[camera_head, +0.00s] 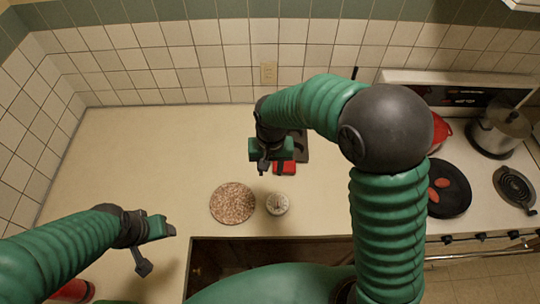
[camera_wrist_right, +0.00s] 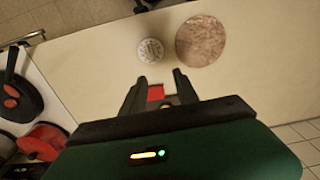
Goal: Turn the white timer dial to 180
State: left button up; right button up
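The white timer (camera_head: 277,203) is a small round dial on the counter, just right of a round speckled board. It also shows at the top centre of the right wrist view (camera_wrist_right: 150,50), with marks around its face that are too small to read. My right gripper (camera_head: 264,170) hangs above the counter, apart from the timer and farther back. In the right wrist view its two fingers (camera_wrist_right: 158,88) are spread, with a red object seen between them. My left gripper (camera_head: 158,252) is open and empty at the lower left, away from the timer.
The round speckled board (camera_head: 233,203) lies beside the timer. A red and dark object (camera_head: 285,168) lies near my right gripper. The sink opening (camera_head: 215,258) is in front. The stove holds a pan (camera_head: 449,190) and a pot (camera_head: 498,130).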

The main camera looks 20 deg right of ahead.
notch_tip(320, 180, up, 16)
jog(key=b, duration=0.3)
jog(key=shift+f, duration=0.15)
jog(key=shift+s, duration=0.1)
